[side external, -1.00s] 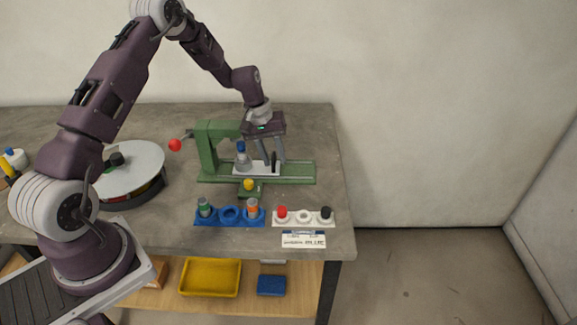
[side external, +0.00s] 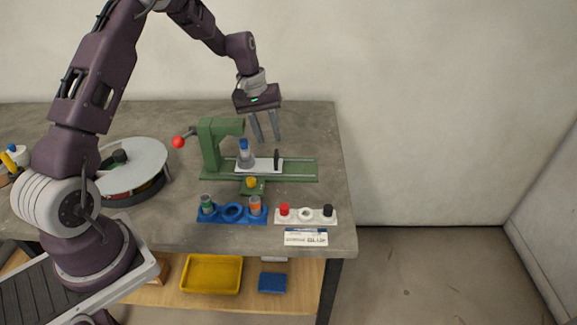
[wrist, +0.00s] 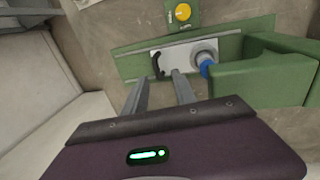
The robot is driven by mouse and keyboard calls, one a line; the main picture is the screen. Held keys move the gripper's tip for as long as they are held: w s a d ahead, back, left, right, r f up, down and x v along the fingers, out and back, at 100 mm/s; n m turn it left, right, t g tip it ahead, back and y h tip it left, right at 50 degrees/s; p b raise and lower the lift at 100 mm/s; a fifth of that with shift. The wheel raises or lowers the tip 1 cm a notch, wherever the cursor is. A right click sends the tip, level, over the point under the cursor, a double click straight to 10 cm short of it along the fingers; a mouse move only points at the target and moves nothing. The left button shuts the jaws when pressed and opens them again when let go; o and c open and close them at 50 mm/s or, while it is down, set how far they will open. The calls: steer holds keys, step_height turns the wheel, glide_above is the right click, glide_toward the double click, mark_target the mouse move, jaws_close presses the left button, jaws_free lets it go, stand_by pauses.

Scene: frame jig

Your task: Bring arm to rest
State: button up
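My gripper (side external: 265,138) is in the air above and behind the green frame jig (side external: 209,150). Its two fingers are apart with nothing between them; they also show apart in the wrist view (wrist: 156,82). A white plate (side external: 265,164) lies on the jig's bed. The fingers appear clear of all of these.
A blue holder (side external: 232,220) with green and orange pieces and a white holder (side external: 305,221) with red and black pieces stand at the front. A label card (side external: 306,237) lies near the edge. A round turntable (side external: 140,158) and red-knobbed lever (side external: 178,142) are left. The table's back right is clear.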

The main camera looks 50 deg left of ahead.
steer(key=s+d+r+m+t, duration=0.1)
steer(key=s+d+r+m, duration=0.1)
steer(key=s+d+r, duration=0.3)
steer(key=s+d+r+m+y, duration=0.1)
steer(key=s+d+r, duration=0.15)
steer(key=r, duration=0.45)
steer(key=s+d+r+m+t, duration=0.1)
steer(key=s+d+r+m, duration=0.1)
steer(key=s+d+r, duration=0.3)
steer(key=s+d+r+m+t, duration=0.1)
steer(key=s+d+r+m, duration=0.1)
steer(key=s, duration=0.8)
steer(key=s+d+r+m+t, duration=0.1)
steer(key=s+d+m, duration=0.1)
steer(key=s, duration=0.7)
steer(key=n+g, duration=0.6)
steer(key=n, duration=0.3)
glide_above(276, 152)
steer(key=shift+y, duration=0.3)
step_height(276, 152, down, 20)
steer(key=shift+r, duration=0.1)
step_height(276, 152, down, 8)
steer(key=shift+r, duration=0.15)
